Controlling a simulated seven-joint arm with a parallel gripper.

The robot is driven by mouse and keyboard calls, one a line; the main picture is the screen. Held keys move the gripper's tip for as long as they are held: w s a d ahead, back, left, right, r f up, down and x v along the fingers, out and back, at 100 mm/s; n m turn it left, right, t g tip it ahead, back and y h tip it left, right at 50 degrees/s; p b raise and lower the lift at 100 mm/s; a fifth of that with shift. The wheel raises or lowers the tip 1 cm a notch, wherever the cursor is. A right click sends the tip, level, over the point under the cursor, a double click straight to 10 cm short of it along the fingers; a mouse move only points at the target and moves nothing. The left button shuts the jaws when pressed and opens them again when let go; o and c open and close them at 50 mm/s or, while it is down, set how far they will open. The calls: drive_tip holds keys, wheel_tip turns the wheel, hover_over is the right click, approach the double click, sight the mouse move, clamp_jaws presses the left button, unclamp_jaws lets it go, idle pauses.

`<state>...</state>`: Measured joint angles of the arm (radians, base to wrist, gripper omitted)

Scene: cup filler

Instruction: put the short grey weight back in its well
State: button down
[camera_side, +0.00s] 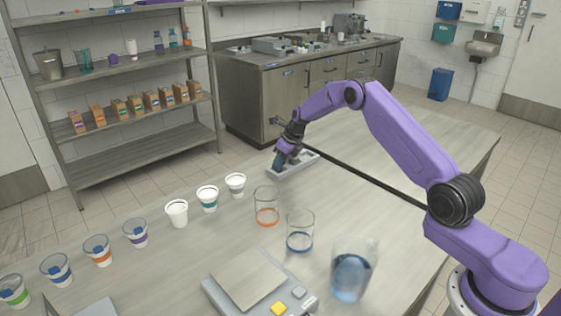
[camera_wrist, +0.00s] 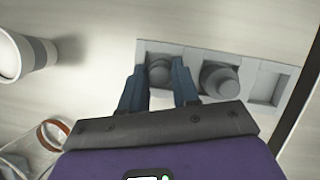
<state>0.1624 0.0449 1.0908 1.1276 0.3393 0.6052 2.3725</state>
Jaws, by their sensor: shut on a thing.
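My gripper (camera_wrist: 160,84) is over a grey tray (camera_wrist: 207,56) with square wells in a row. Its blue fingers are shut on a short grey weight (camera_wrist: 159,72) at the left well in the wrist view. I cannot tell whether the weight rests on the well floor or is slightly above it. Another, larger grey weight (camera_wrist: 219,80) stands in the middle well. The right well (camera_wrist: 270,83) is empty. In the side view my gripper (camera_side: 278,165) points down at the left end of the tray (camera_side: 300,165), and the fingers hide the weight there.
A white cup with a grey band (camera_side: 235,185) stands near the tray, with several more cups in a row. Glasses with an orange band (camera_side: 266,207) and a blue band (camera_side: 300,232), a pitcher of water (camera_side: 352,272) and a scale (camera_side: 250,280) stand nearer.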

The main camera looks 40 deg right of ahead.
drive_tip(key=shift+f, duration=0.25)
drive_tip(key=c, duration=0.8)
unclamp_jaws()
drive_tip(key=shift+f, duration=0.15)
drive_tip(key=shift+c, duration=0.2)
drive_tip(key=shift+r, duration=0.35)
drive_tip(key=v, duration=1.2)
drive_tip(key=shift+r, duration=0.1)
drive_tip(key=s+a+r+n+g, duration=0.1)
drive_tip(key=s+a+r+n, duration=0.2)
drive_tip(key=s+a+n, duration=0.75)
drive_tip(key=s+a+r+n+g, duration=0.2)
drive_tip(key=s+a+r+n, duration=0.1)
drive_tip(key=s+a+n, duration=0.7)
drive_tip(key=s+d+n, duration=0.1)
drive_tip(key=s+n, duration=0.7)
drive_tip(key=s, duration=0.1)
drive_tip(key=s+d+n, duration=0.1)
drive_tip(key=s+n, duration=0.7)
drive_tip(key=s, duration=0.2)
drive_tip(key=s+d+n+g+h, duration=0.1)
drive_tip(key=s+n, duration=0.7)
drive_tip(key=s, duration=0.1)
drive_tip(key=shift+s+d+f+n, duration=0.15)
drive_tip(key=shift+d+f+n, duration=0.15)
drive_tip(key=shift+f, duration=0.1)
